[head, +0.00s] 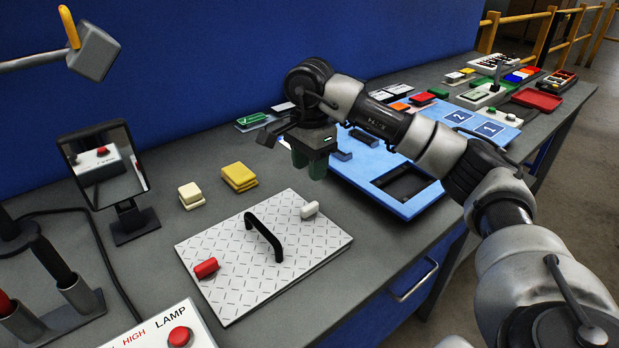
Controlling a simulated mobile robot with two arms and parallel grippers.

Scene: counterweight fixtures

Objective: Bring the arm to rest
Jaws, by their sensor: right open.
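My right arm reaches in from the right side over the bench. Its gripper (309,165) points down, open with nothing between its dark green fingers. It is above the bench, behind the tread plate and by the left edge of the blue board; I cannot tell its exact height. At the upper left, a grey rod (28,62) comes in from the left edge. A grey cube (95,52) with a yellow hook (69,27) is at its end, well apart from my gripper. The rod's other end is out of view. My left gripper does not show.
A tread plate (225,262) with a black handle (264,238) lies in front. A mirror (103,165) stands left; yellow blocks (239,177) lie between. A blue board (408,208) sits under my arm. A lamp box (160,325) is at the front. Trays fill the far right.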

